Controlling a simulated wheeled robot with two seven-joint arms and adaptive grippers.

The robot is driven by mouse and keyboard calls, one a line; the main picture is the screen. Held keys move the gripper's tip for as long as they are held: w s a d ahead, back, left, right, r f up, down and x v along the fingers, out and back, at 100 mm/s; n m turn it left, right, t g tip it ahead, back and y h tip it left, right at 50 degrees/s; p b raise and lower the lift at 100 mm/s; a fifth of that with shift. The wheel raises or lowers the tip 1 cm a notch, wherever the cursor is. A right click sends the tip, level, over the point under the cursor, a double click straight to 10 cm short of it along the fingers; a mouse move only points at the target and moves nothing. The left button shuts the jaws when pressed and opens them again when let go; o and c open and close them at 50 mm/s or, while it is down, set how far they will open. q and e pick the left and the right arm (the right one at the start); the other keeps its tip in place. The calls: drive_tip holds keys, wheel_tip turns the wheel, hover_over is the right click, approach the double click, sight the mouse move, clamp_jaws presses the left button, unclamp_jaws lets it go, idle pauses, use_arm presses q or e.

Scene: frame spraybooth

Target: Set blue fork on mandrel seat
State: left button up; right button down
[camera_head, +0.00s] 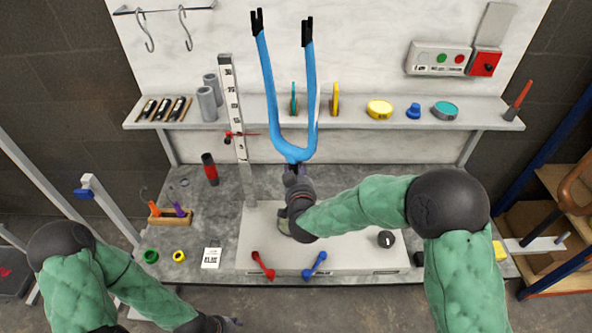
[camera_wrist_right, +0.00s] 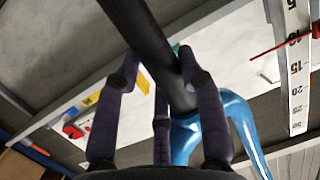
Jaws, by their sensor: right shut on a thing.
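The blue fork (camera_head: 270,85) is upright with its two legs pointing up and black tips at the top. Its crown is just above my right gripper (camera_head: 297,178). The right wrist view shows my right gripper (camera_wrist_right: 160,100) with its dark fingers closed around a black tube next to the fork's blue crown (camera_wrist_right: 205,125). A pale base block (camera_head: 345,240) lies below on the bench. A pale round part (camera_head: 284,222) shows partly behind my right wrist; the mandrel seat cannot be made out clearly. My left gripper (camera_head: 228,322) is low at the bottom edge, its fingers unclear.
A vertical scale post (camera_head: 236,110) with a red pointer (camera_head: 240,134) stands left of the fork. A shelf (camera_head: 350,118) behind holds tape rolls and grey cylinders. Red (camera_head: 262,264) and blue (camera_head: 315,265) levers sit at the block's front. A wooden tool holder (camera_head: 170,216) is left.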

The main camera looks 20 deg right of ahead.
drive_tip(key=shift+f+b, duration=1.8)
drive_tip(key=shift+f, duration=0.35)
idle(0.4)
drive_tip(key=shift+f+b, duration=0.4)
drive_tip(key=shift+f, duration=0.7)
drive_tip(key=c, duration=0.7)
unclamp_jaws()
drive_tip(key=shift+f, duration=0.1)
drive_tip(key=v, duration=1.2)
